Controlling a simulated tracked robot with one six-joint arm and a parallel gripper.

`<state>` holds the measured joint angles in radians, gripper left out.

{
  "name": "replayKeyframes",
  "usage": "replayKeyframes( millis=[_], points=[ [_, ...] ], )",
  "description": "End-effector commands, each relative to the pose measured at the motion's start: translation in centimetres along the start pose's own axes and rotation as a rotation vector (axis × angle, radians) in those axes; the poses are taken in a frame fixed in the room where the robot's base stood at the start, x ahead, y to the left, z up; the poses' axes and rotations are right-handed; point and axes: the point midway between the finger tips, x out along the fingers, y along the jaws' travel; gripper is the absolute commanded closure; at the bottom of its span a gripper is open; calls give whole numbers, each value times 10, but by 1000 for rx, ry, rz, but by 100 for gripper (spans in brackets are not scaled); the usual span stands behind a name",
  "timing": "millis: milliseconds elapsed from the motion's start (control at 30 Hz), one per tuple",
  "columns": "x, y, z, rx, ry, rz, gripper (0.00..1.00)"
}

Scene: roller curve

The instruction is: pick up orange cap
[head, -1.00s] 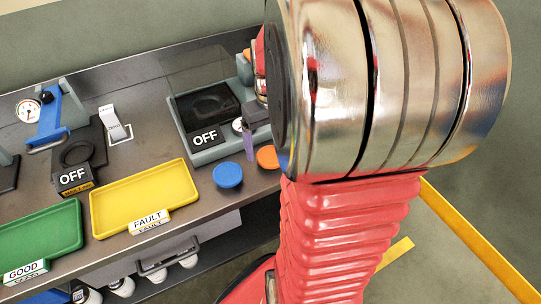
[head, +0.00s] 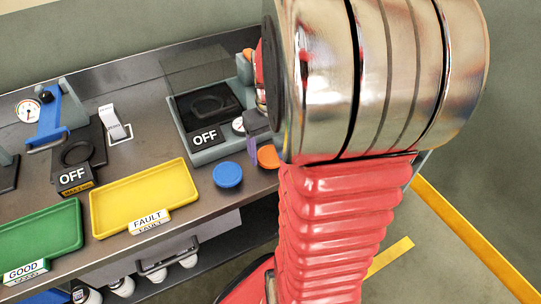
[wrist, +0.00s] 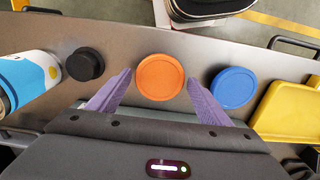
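The orange cap (wrist: 160,77) is a round disc lying flat on the metal bench, in the middle of the wrist view. In the head view the orange cap (head: 268,156) is partly hidden behind my arm. My gripper (wrist: 158,92) is open and empty, its two purple fingers spread on either side of the cap's near edge in the picture. I cannot tell how high the fingertips are above the bench. In the head view my gripper (head: 257,141) shows only partly, beside the cap.
A blue cap (wrist: 233,88) lies just right of the right finger. A black cap (wrist: 85,64) and a blue-and-white bottle (wrist: 30,80) are to the left. A yellow FAULT tray (head: 145,195) and green GOOD tray (head: 45,235) lie further left in the head view, with an OFF device (head: 212,153) behind.

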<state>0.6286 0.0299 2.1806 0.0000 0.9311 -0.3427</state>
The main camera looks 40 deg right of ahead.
Motion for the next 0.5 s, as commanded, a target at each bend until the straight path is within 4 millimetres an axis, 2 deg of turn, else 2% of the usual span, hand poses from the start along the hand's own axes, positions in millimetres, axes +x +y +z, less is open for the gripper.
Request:
replayKeyframes(
  millis=[67,400,500],
  points=[
    [0,0,0,0,0,0,34],
    [0,0,0,0,0,0,57],
    [0,0,0,0,0,0,57]
  ],
)
